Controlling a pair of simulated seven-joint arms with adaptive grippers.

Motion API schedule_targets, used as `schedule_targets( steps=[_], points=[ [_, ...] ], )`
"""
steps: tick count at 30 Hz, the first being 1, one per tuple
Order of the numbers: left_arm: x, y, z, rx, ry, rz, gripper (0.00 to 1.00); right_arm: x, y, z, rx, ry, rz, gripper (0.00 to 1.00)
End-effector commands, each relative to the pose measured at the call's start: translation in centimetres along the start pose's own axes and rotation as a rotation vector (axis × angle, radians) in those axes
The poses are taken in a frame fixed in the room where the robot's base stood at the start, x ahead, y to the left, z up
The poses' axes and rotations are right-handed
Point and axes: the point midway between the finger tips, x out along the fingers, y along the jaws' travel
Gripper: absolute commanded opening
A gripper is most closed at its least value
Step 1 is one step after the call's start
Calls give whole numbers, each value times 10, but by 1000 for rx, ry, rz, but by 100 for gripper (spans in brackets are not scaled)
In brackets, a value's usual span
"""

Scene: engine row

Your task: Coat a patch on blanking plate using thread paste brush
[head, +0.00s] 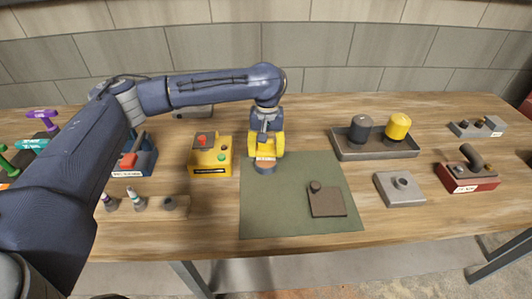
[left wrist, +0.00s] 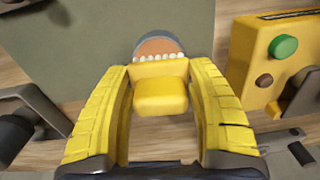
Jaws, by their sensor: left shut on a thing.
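My left gripper (head: 266,150) points down at the back left of the green mat (head: 262,215). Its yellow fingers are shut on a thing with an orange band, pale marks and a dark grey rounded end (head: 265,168). In the left wrist view this held thing (left wrist: 158,46) shows beyond a yellow block between the fingers (left wrist: 160,95); I cannot tell for sure that it is the thread paste brush. A flat brown plate (head: 328,204), likely the blanking plate, lies on the mat's right part, with a dark round knob at its back left corner. My right gripper is not in view.
A yellow button box (head: 210,155) stands just left of the mat. A tray (head: 375,155) with black and yellow cylinders, a grey plate (head: 391,200) and a red block (head: 466,184) are to the right.

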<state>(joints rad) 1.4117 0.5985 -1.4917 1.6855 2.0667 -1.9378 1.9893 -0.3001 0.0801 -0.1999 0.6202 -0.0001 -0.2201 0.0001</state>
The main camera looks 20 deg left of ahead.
Motion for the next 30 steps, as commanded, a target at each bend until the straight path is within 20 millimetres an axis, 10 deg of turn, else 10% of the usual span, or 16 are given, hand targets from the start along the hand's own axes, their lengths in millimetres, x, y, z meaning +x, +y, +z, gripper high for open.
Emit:
schedule_targets(
  steps=[30],
  points=[
    [-45,0,0,0,1,1,25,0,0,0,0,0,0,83]
  ],
)
